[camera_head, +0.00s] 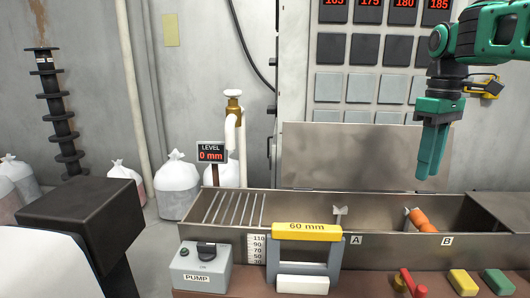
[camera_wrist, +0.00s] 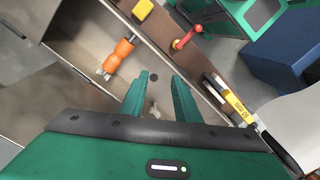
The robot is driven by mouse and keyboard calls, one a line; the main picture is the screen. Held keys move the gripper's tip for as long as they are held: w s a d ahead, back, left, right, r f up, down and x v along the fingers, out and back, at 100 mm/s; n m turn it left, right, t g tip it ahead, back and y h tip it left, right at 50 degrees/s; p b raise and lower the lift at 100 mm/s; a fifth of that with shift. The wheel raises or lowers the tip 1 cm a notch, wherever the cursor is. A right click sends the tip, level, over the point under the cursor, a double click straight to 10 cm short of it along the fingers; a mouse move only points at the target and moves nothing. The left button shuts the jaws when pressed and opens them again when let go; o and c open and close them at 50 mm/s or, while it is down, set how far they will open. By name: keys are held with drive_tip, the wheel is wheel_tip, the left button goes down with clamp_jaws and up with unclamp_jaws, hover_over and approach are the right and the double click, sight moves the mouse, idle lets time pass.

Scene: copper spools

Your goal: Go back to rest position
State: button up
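My gripper (camera_head: 430,172) hangs above the right part of the metal trough (camera_head: 300,204), fingers pointing down. In the wrist view its two green fingers (camera_wrist: 160,77) stand apart with nothing between them. In the head view the fingers overlap, so the gap is hard to see. An orange piece with a grey metal end (camera_head: 421,219) lies in the trough near label B; it also shows in the wrist view (camera_wrist: 121,52), apart from the fingers.
A gauge frame with a yellow "60 mm" bar (camera_head: 307,231) stands at the trough's front, beside the pump box (camera_head: 203,266). A level display (camera_head: 211,152) reads 0 mm. A red lever (camera_head: 409,280) and yellow block (camera_head: 463,282) sit at the front right. White bags stand at the back left.

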drive_tip(key=s+d+f+m, duration=0.2)
drive_tip(key=s+f+m, duration=0.4)
drive_tip(key=s+f, duration=0.4)
drive_tip(key=s+d+f+m, duration=0.2)
drive_tip(key=s+f+m, duration=0.4)
drive_tip(key=s+f, duration=0.4)
drive_tip(key=s, duration=0.5)
drive_tip(key=shift+d+f+m+t, duration=0.3)
drive_tip(key=shift+d, duration=0.05)
